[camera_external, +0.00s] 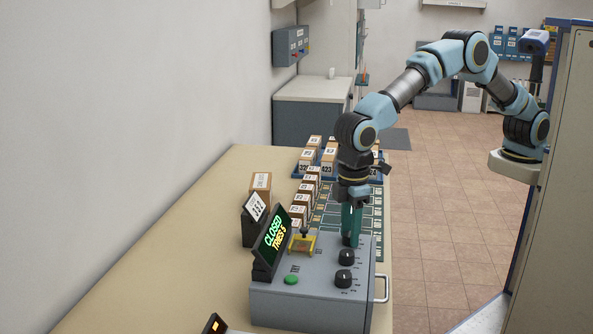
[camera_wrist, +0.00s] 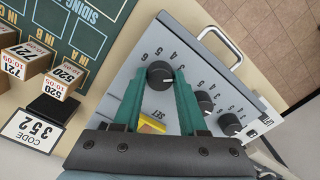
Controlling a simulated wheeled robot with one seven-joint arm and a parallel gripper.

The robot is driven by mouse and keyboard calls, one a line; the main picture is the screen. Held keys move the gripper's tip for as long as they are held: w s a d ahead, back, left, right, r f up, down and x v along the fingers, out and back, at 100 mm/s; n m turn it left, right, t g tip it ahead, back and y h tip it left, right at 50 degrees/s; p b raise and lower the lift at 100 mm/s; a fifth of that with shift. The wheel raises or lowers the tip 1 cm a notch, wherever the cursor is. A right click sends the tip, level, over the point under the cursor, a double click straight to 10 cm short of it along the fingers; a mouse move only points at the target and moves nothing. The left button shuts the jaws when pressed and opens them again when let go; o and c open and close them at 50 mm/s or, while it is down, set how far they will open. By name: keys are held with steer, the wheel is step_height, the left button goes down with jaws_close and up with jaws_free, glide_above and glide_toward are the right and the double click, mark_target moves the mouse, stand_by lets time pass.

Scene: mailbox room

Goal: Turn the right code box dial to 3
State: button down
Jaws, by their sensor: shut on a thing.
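The grey code box (camera_external: 310,300) stands on the near end of the counter, with three black dials in a row on its top. My gripper (camera_external: 351,236) points down at the far dial. In the wrist view, my teal fingers (camera_wrist: 161,80) are shut on either side of that right dial (camera_wrist: 159,73), touching it. The dial's pale mark points roughly right in that view; its exact number is hard to read. The middle dial (camera_wrist: 205,103) and the left dial (camera_wrist: 231,124) are free. The display (camera_external: 271,241) reads CLOSED, TRIES 5.
A card (camera_wrist: 34,131) reads CODE 352. A green button (camera_external: 291,280) and a yellow-framed part (camera_external: 302,243) are on the box. A metal handle (camera_external: 383,288) projects from its right side.

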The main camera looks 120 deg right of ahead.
steer(key=shift+n, duration=0.6)
steer(key=shift+c, duration=2.3)
jaws_free()
step_height(320, 180, up, 11)
steer(key=b, duration=0.3)
steer(key=shift+s+f, duration=0.1)
steer(key=s+f, duration=0.3)
steer(key=s, duration=0.9)
steer(key=s+a+f+t, duration=0.1)
steer(key=s+f, duration=0.1)
steer(key=s, duration=1)
steer(key=s+f, duration=0.3)
steer(key=s, duration=0.9)
steer(key=shift+a+f+t, duration=0.3)
